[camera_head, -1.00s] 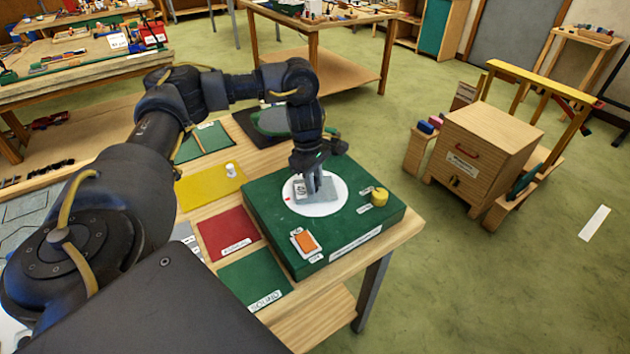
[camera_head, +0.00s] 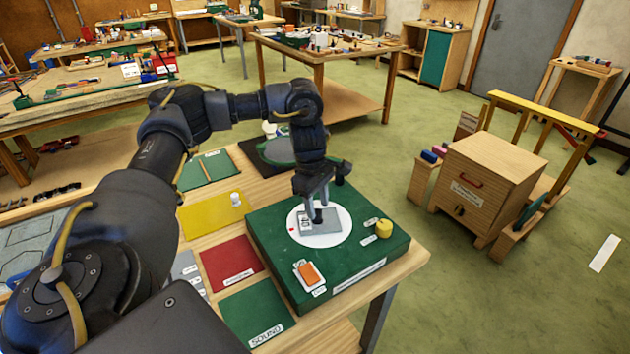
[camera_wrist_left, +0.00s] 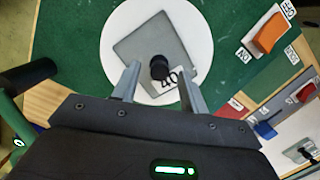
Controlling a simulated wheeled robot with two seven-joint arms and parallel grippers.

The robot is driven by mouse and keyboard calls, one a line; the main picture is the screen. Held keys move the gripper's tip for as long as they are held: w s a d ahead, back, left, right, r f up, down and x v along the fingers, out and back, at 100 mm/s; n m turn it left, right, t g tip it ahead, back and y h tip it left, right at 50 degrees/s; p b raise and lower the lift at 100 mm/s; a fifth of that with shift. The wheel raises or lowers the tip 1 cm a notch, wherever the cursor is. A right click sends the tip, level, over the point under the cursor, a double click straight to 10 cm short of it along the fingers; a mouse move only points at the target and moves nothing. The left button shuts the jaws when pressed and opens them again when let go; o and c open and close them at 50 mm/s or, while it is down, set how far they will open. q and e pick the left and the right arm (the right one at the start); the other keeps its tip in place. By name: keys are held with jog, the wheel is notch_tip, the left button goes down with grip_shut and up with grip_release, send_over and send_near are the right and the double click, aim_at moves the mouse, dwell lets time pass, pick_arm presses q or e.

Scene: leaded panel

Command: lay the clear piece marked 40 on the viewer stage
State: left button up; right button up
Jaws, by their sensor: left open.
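The clear piece marked 40 (camera_head: 322,226) lies on the round white viewer stage (camera_head: 343,232) of the green viewer. In the left wrist view the piece (camera_wrist_left: 143,46) shows as a grey see-through plate with a label reading 40 and a dark knob (camera_wrist_left: 159,67). The white stage (camera_wrist_left: 198,50) shows around it. My left gripper (camera_head: 316,213) is just above the piece, fingers spread. In the left wrist view its fingers (camera_wrist_left: 160,88) stand apart on either side of the knob. My right gripper is not in view.
On the green viewer base (camera_head: 270,238) are an orange switch (camera_head: 308,273) and a yellow knob (camera_head: 384,229). Red (camera_head: 228,262), yellow (camera_head: 205,216) and green mats (camera_head: 255,308) lie to the left. A wooden box (camera_head: 487,185) stands on the floor at right.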

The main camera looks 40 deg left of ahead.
pick_arm(q)
notch_tip(320, 180, up, 9)
jog(key=a, duration=0.1)
jog(key=shift+p, duration=0.35)
jog(key=shift+a, duration=0.1)
